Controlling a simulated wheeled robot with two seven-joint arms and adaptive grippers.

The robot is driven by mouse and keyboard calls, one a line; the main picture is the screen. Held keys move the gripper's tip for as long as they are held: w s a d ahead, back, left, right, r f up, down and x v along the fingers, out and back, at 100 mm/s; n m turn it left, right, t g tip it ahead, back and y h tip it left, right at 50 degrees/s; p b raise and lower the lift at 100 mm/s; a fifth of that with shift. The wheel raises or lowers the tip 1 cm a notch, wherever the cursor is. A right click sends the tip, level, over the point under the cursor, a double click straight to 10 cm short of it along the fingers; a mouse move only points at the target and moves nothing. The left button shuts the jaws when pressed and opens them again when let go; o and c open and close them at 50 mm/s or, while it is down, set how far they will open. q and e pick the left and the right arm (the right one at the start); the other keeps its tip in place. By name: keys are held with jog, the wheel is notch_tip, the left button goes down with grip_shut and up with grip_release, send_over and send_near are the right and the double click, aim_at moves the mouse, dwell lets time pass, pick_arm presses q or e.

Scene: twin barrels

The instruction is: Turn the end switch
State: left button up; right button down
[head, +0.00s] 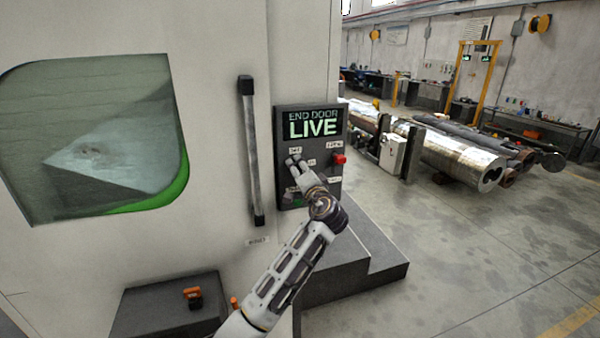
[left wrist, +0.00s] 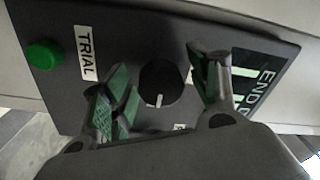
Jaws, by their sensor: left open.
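The switch is a round black knob (left wrist: 161,85) with a white pointer line on the dark control panel (head: 309,149). In the left wrist view the pointer line points toward the bottom of the picture. The panel's display (head: 313,125) reads "END DOOR LIVE". My left gripper (head: 293,160) is at the panel, below the display, and hides the knob in the head view. In the left wrist view my left gripper (left wrist: 163,70) is open, with one finger on each side of the knob; I cannot tell whether they touch it. My right gripper is not in view.
A red button (head: 339,159) sits on the panel's right side. A green button (left wrist: 43,54) lies near a "TRIAL" label (left wrist: 86,53). A vertical door handle (head: 252,150) is left of the panel. A dark step (head: 375,268) stands below; open floor lies right.

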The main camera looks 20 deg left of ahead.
pick_arm(q)
jog(key=shift+v, duration=0.8)
jog(key=v, duration=1)
jog(key=shift+s+d, duration=0.15)
jog(key=shift+s, duration=0.05)
